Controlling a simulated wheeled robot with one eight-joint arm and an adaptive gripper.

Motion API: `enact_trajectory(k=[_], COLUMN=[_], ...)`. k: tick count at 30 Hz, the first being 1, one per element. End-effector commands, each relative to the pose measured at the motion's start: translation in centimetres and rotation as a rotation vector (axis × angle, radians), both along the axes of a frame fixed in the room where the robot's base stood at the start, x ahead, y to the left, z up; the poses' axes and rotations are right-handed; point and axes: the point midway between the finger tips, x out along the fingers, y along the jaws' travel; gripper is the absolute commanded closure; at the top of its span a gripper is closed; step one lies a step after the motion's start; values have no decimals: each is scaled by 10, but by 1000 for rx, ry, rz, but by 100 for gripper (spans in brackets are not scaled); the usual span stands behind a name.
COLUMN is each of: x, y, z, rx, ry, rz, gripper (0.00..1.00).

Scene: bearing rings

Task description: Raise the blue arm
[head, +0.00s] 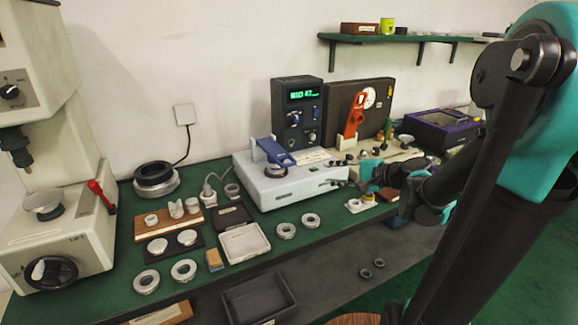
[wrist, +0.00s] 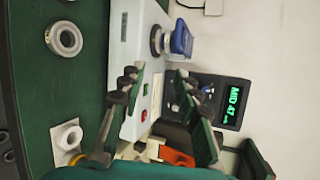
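The blue arm (head: 275,153) is mounted on the light grey instrument (head: 300,185) on the green bench. It slants down toward the front, its low end beside a dark-rimmed ring (head: 275,171) on the instrument's top. In the wrist view the blue arm (wrist: 181,38) is at the top, beyond the fingertips, next to the ring (wrist: 157,40). My gripper (head: 366,174) is to the right of the instrument in the head view. In the wrist view my gripper (wrist: 156,74) is open, with nothing between its fingers. It is apart from the blue arm.
A dark display box (head: 297,110) stands behind the instrument. An orange lever (head: 354,117) is on the gauge device to the right. Loose bearing rings (head: 286,230) and an open case (head: 245,243) lie in front. A large press (head: 58,215) stands at the left.

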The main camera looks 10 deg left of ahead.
Motion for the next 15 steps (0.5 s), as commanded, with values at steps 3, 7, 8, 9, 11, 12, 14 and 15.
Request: enact_trajectory(k=[3,7,8,9,11,12,14,15], x=[-18,-27,-27,-27,-26,-24,-21,-18], y=[0,1,2,3,6,9,14,18], z=[11,19,19,19,19,18,17,16], rx=[13,17,18,17,17,16,16,17], ry=[-125,-199,-207,-212,-214,-214,-214,-214], rz=[45,67,69,72,74,75,75,76], gripper=[67,67,67,67,67,67,67,67])
